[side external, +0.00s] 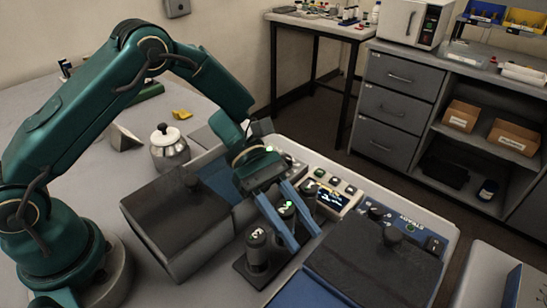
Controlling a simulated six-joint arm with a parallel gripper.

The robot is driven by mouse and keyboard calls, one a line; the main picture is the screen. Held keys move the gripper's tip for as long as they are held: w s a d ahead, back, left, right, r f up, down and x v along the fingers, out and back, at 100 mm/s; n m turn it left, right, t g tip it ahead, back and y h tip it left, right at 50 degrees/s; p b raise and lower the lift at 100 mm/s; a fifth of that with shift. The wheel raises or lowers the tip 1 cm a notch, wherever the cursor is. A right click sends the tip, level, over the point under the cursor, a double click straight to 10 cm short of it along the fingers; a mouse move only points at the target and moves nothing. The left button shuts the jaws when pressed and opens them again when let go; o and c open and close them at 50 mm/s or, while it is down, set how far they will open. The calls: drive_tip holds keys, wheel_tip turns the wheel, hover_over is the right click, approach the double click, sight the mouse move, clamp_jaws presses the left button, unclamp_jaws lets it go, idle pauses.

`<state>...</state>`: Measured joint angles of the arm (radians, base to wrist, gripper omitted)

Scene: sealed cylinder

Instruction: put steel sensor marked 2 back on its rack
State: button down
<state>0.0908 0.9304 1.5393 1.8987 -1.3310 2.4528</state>
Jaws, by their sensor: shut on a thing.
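My gripper (303,240) points down over the instrument, its two blue fingers shut on a dark cylinder with a light-green mark (286,210), which I take to be the steel sensor marked 2. The mark is too small to read surely. A similar dark sensor (257,245) stands upright on the dark rack (249,272), just left of and nearer than the fingers. Another dark cylinder top (309,187) shows behind the right finger. The fingers partly hide the held sensor and the rack; I cannot tell whether the sensor's lower end touches the rack.
A dark box-like block with a knob (180,225) stands close left. A dark lid with a knob (375,265) lies on the instrument at right. A control panel with a lit display (333,198) is behind the fingers. A steel pot with white lid (169,147) stands further back left.

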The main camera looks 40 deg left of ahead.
drive_tip(key=shift+f, duration=0.3)
